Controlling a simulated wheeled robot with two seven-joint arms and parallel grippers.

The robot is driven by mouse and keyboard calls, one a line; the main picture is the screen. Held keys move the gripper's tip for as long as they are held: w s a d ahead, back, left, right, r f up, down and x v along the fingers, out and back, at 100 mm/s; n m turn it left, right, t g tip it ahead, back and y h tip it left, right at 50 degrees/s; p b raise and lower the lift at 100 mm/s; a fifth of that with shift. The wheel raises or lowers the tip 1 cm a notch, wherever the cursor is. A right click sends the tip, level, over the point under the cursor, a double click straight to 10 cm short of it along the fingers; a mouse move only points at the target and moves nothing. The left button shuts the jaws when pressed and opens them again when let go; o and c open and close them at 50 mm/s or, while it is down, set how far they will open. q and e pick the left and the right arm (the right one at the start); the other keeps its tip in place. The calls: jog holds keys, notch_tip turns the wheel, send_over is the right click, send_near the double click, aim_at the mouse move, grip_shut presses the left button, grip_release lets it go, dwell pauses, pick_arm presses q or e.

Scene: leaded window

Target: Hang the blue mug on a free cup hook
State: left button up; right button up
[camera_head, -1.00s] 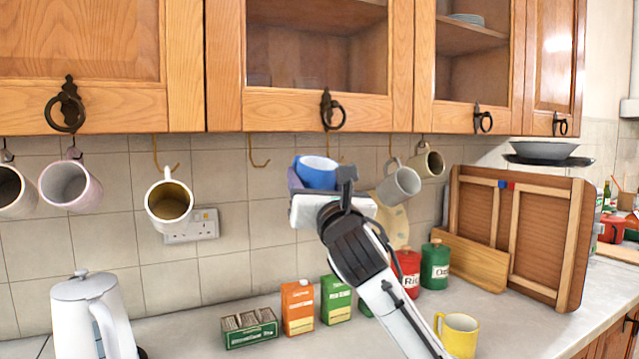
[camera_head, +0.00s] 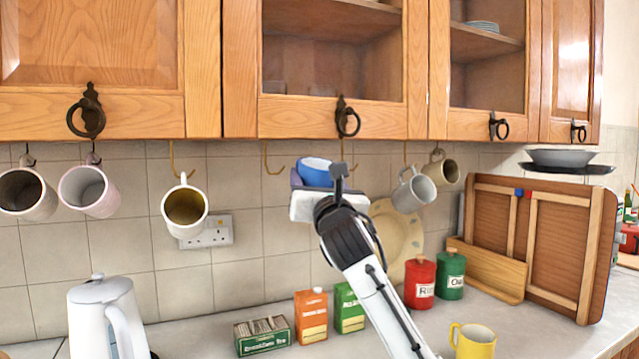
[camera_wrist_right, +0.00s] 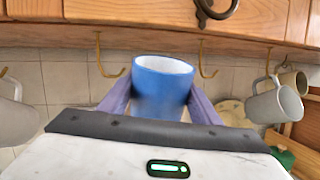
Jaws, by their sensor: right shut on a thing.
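The blue mug (camera_head: 315,172) is held upright in my right gripper (camera_head: 317,190), below the wall cabinets. The mug also shows in the right wrist view (camera_wrist_right: 160,88), between the two purple fingers of the right gripper (camera_wrist_right: 160,105). I cannot see its handle in either view. A free brass cup hook (camera_head: 271,160) hangs left of the mug; it also shows in the wrist view (camera_wrist_right: 104,58). Another free hook (camera_wrist_right: 206,60) hangs right of the mug in the wrist view. The mug looks apart from both hooks. My left gripper is not in view.
Hooks on both sides carry mugs: a white one (camera_head: 185,207), a pink one (camera_head: 88,190), a grey one (camera_head: 412,190). The cabinet's lower edge (camera_head: 300,130) is close above. A kettle (camera_head: 100,315), tea boxes (camera_head: 311,316) and a yellow mug (camera_head: 474,341) stand on the worktop.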

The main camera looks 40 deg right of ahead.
jog(key=shift+w+a+b, duration=0.2)
jog(key=shift+a+b, duration=0.2)
jog(key=shift+a, duration=0.75)
jog(key=shift+w+a, duration=0.1)
jog(key=shift+a, duration=0.15)
jog(key=shift+w+a+f+p, duration=0.25)
jog(key=shift+a+f, duration=0.1)
jog(key=shift+a, duration=0.4)
jog(key=shift+w+a+f+p, duration=0.1)
jog(key=shift+a+f+p, duration=0.2)
jog(key=shift+a, duration=0.4)
jog(key=o, duration=1.5)
jog(key=shift+c, duration=0.2)
jog(key=shift+f, duration=0.15)
